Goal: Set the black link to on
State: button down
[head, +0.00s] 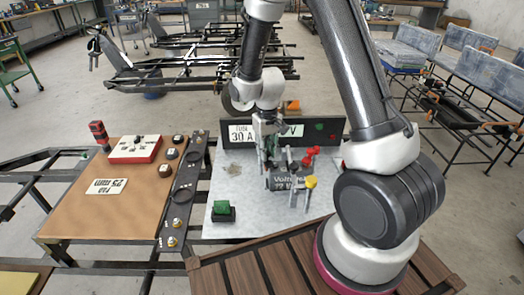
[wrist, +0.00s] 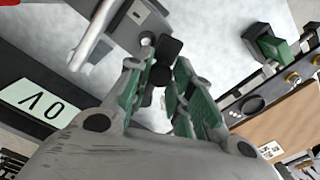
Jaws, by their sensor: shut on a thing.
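The black link (wrist: 168,48) shows in the wrist view as a small dark piece with a squarish top and a rounded part below it. My gripper (wrist: 160,75) has its green-padded fingers closed around the rounded part. In the head view my gripper (head: 268,158) points down over the grey metal plate, beside the labelled block (head: 288,184). There the fingers and nearby levers hide the link, and I cannot tell its setting.
Red knobs (head: 309,157) and a yellow-topped lever (head: 311,182) stand right of my gripper. A black panel (head: 335,140) with labels and buttons stands behind. A green switch (head: 222,210) sits front left. A silver lever (wrist: 95,35) is close by in the wrist view.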

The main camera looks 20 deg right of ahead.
jog(key=shift+w+d+n, duration=0.1)
jog(key=shift+d+n, duration=0.4)
jog(key=shift+n, duration=0.4)
jog(key=shift+w+d+n, duration=0.1)
jog(key=shift+d+n, duration=0.35)
jog(key=shift+n, duration=0.45)
jog(key=c, duration=1.2)
grip_release()
jog(key=shift+r, duration=0.1)
notch_tip(320, 180, up, 12)
